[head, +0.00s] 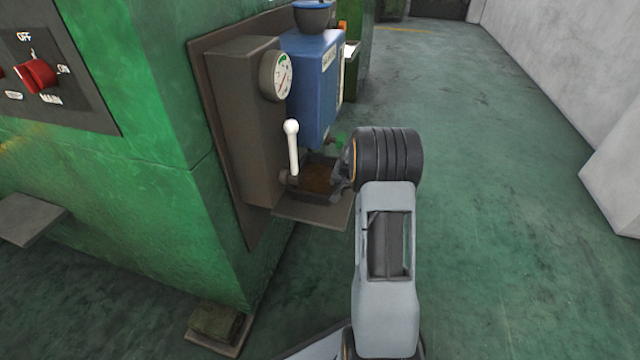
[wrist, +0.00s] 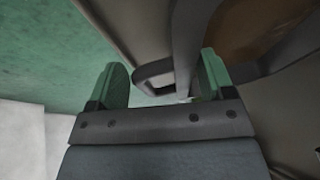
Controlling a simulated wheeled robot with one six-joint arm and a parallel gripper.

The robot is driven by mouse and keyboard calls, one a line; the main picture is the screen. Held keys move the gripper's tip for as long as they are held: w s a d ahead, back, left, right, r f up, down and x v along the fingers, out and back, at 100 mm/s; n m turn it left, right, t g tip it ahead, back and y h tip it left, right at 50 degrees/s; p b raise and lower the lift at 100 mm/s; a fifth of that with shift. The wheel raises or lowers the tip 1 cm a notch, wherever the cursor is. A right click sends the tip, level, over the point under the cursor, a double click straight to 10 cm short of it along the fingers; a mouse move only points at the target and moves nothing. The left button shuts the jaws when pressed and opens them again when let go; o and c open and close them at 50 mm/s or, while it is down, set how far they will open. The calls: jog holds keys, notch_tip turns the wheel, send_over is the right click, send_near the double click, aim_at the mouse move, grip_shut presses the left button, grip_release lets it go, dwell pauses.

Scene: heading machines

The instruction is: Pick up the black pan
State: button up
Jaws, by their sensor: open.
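The black pan (head: 296,192) sits on a small shelf below the blue tank in the head view, with brown contents inside. My gripper (head: 341,178) is at the pan's right side, partly hidden by my own wrist. In the wrist view, my gripper (wrist: 162,78) is open, with a green-padded finger on each side. A dark loop-shaped handle (wrist: 152,73) of the pan shows between the fingers, with gaps beside it. The pan's wall (wrist: 275,55) and brown contents are at the upper right. I cannot tell whether a finger touches the pan.
The shelf (head: 300,213) juts from a grey-brown box (head: 240,120) with a gauge and a white-knobbed lever (head: 292,150) close to the pan. The blue tank (head: 312,85) hangs just above. A green machine (head: 130,170) stands left. The floor (head: 500,180) to the right is clear.

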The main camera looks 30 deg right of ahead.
jog(key=shift+c, duration=0.2)
jog(key=c, duration=1)
jog(key=shift+r, duration=0.1)
